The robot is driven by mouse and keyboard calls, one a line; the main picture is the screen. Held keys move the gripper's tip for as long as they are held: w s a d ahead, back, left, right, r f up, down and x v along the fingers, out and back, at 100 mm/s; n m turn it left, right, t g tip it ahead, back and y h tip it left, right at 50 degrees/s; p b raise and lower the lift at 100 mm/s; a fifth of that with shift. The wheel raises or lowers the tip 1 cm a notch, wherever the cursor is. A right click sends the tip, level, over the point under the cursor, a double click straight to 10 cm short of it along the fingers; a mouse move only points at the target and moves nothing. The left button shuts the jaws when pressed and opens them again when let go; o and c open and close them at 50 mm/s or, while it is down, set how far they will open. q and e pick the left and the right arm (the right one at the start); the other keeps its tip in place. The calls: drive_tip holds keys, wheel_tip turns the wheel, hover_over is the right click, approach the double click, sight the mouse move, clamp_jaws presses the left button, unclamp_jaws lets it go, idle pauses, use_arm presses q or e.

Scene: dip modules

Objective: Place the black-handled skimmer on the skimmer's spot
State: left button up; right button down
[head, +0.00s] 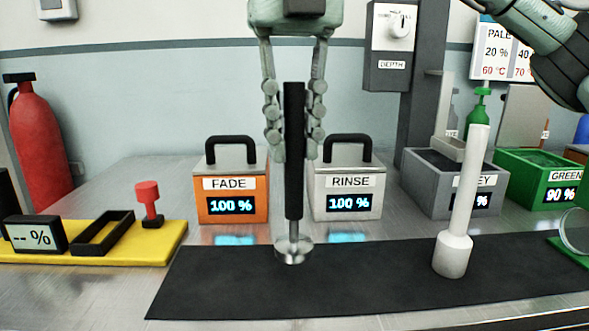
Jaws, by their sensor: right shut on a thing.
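The black-handled skimmer (294,160) is upright in the middle of the head view, with its long black handle up and its small metal cup down. My right gripper (294,152) points down from above and is shut on the handle. The cup shows over the dark mat (220,285); I cannot tell whether it touches the mat. No marking that I can make out shows which place is the skimmer's spot. My left gripper is not in view.
A white stick-like tool (460,205) stands on the mat at right. Behind are the orange FADE box (220,208), the RINSE box (335,205), a grey bin (425,190) and a green bin (510,180). A yellow board (125,250) lies left. The mat's left part is clear.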

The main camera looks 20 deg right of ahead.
sight(294, 170)
drive_tip(key=shift+w+d+f, duration=0.1)
drive_tip(key=shift+w+f, duration=0.05)
drive_tip(key=shift+f, duration=0.05)
drive_tip(key=shift+f+b, duration=0.4)
drive_tip(key=shift+f, duration=1.5)
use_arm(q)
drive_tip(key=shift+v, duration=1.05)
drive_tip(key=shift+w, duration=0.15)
use_arm(e)
drive_tip(key=shift+f, duration=0.15)
drive_tip(key=c, duration=1.4)
unclamp_jaws()
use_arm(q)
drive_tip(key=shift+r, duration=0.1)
